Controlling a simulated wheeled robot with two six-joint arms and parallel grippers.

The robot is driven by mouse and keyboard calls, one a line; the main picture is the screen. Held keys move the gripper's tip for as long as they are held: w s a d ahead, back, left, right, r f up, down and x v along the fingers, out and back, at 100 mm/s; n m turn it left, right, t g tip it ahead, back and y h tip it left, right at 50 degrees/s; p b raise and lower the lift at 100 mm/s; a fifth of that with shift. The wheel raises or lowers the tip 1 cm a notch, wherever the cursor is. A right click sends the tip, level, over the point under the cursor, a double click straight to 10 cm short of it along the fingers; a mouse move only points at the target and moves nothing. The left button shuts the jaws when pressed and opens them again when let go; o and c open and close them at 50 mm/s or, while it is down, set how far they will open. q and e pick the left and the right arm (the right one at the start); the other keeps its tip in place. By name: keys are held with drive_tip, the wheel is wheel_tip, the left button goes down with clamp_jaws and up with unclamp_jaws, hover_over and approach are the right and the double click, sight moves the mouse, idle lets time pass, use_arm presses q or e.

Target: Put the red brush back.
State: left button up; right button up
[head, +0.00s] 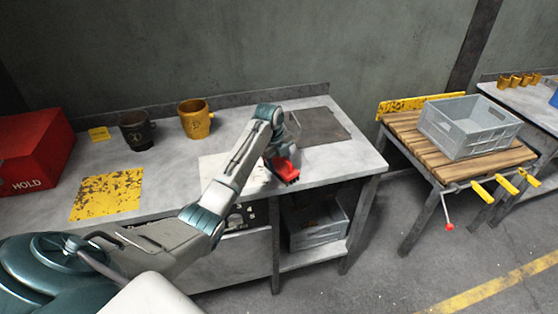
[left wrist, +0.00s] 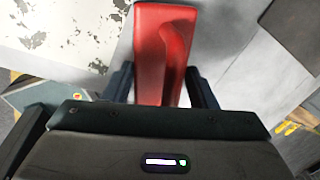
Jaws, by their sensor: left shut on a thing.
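The red brush (head: 285,168) is at the end of my left arm, over the front part of the grey workbench. In the left wrist view the red brush (left wrist: 163,50) sits between the two dark fingers of my left gripper (left wrist: 162,88), which is shut on it. In the head view my left gripper (head: 279,158) is mostly hidden behind its own wrist. I cannot tell whether the brush touches the bench top. My right gripper is in neither view.
The bench (head: 345,162) carries a worn white patch (head: 215,168), a dark plate (head: 318,126), a yellow plate (head: 107,194), a black mug (head: 136,131), a yellow mug (head: 195,120) and a red HOLD box (head: 33,150). A grey crate (head: 318,236) sits on the lower shelf. A wooden-topped table (head: 405,122) bears another crate (head: 470,128).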

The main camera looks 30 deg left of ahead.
sight(275, 166)
use_arm(q)
drive_tip(key=o, duration=0.9)
drive_tip(key=shift+o, duration=0.2)
drive_tip(key=shift+r, duration=0.45)
wheel_tip(275, 166, up, 11)
drive_tip(key=s+b, duration=0.1)
drive_tip(key=s, duration=0.1)
drive_tip(key=shift+s+a, duration=0.15)
drive_tip(key=shift+a, duration=0.2)
